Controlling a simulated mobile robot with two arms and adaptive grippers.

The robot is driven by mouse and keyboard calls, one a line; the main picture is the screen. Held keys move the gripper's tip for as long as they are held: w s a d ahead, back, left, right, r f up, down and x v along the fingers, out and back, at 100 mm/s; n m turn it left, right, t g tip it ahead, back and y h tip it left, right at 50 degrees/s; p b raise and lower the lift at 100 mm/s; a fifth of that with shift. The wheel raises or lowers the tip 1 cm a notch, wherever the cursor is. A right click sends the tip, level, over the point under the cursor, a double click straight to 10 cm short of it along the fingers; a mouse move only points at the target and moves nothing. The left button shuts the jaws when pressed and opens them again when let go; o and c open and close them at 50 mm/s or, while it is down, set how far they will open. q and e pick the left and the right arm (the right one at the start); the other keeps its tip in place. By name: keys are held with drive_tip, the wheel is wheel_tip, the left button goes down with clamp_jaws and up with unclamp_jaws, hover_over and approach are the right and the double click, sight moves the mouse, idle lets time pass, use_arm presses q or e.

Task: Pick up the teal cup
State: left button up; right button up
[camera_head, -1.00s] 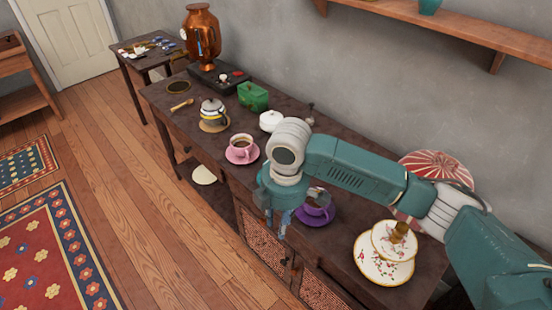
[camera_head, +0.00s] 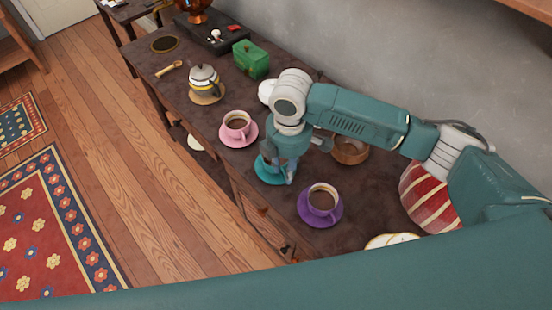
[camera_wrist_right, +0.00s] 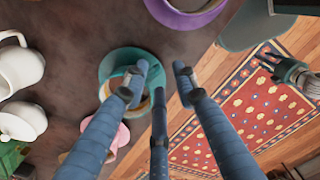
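The teal cup stands on its teal saucer (camera_head: 266,176) on the dark sideboard, mostly hidden behind my right gripper in the head view. In the right wrist view, the teal saucer (camera_wrist_right: 112,68) shows, and part of the teal cup (camera_wrist_right: 136,84) shows between and behind the fingers. My right gripper (camera_wrist_right: 160,70) points down at the cup, its blue fingers apart, some in front of the cup and one to its right. I cannot tell whether they touch it. My left gripper (camera_wrist_right: 268,62) shows small in the right wrist view, dark fingers spread and empty.
A purple cup (camera_head: 322,199) on a saucer and a pink cup (camera_head: 237,123) on a saucer stand close on either side. The wall is behind.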

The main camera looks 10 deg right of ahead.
drive_tip(key=shift+w+f, duration=0.1)
drive_tip(key=shift+f, duration=0.3)
wheel_tip(320, 180, down, 4)
drive_tip(key=shift+f+p, duration=0.2)
drive_tip(key=shift+p, duration=0.35)
drive_tip(key=shift+f, duration=0.2)
drive_tip(key=shift+w, duration=0.1)
clamp_jaws()
use_arm(q)
drive_tip(key=shift+w+d+r, duration=0.2)
drive_tip(key=shift+w+r, duration=0.1)
drive_tip(key=shift+w, duration=0.15)
drive_tip(key=shift+w+d+r, duration=0.15)
drive_tip(key=shift+w+r, duration=0.15)
drive_tip(key=shift+w, duration=0.15)
